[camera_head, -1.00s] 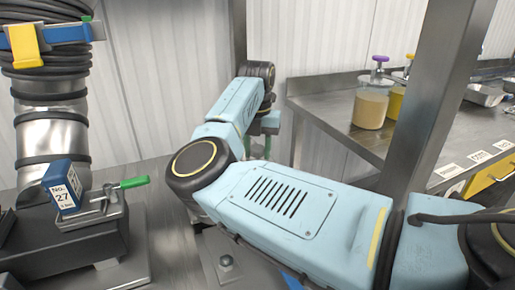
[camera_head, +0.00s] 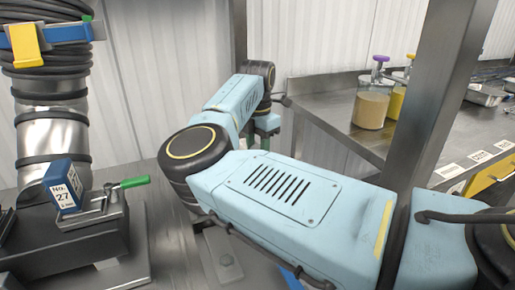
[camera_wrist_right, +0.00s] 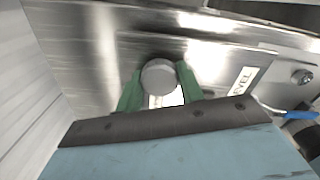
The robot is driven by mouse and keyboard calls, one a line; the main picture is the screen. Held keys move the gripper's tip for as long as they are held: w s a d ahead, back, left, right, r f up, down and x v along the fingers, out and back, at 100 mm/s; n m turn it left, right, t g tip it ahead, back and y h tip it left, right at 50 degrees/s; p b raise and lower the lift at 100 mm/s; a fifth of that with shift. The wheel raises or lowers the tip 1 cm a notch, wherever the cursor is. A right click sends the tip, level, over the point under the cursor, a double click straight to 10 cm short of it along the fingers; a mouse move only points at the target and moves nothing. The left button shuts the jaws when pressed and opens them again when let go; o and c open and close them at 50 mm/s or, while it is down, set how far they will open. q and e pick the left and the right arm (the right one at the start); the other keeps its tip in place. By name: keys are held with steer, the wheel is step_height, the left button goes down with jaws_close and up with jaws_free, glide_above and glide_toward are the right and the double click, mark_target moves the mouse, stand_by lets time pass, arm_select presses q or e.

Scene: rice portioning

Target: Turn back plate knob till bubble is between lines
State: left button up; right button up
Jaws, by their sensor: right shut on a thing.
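In the right wrist view, a round grey knob (camera_wrist_right: 158,76) sits between the two green fingers of my right gripper (camera_wrist_right: 160,84), which is shut on it. A label ending in "EVEL" (camera_wrist_right: 241,82) is on the metal plate right of the knob. A small pale patch shows just below the knob, partly hidden; I cannot make out a bubble or lines there. In the head view my right gripper (camera_head: 264,140) is small and mostly hidden behind my blue right arm. My left gripper is not in view.
A blue block marked "No. 27" (camera_head: 62,188) stands by a green-handled clamp (camera_head: 125,185) at left, near a thick silver duct (camera_head: 53,145). A steel bench (camera_head: 325,105) at right holds a tan jar (camera_head: 371,108). A metal post (camera_head: 432,95) stands behind my right arm.

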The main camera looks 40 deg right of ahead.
mark_target(258, 147)
steer(key=shift+r, duration=0.1)
stand_by(0.3)
steer(key=o, duration=1)
steer(key=shift+r, duration=0.45)
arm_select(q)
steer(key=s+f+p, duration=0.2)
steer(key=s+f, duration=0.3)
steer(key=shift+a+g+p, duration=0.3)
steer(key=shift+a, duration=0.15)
arm_select(e)
step_height(258, 147, up, 12)
steer(key=shift+r, duration=0.25)
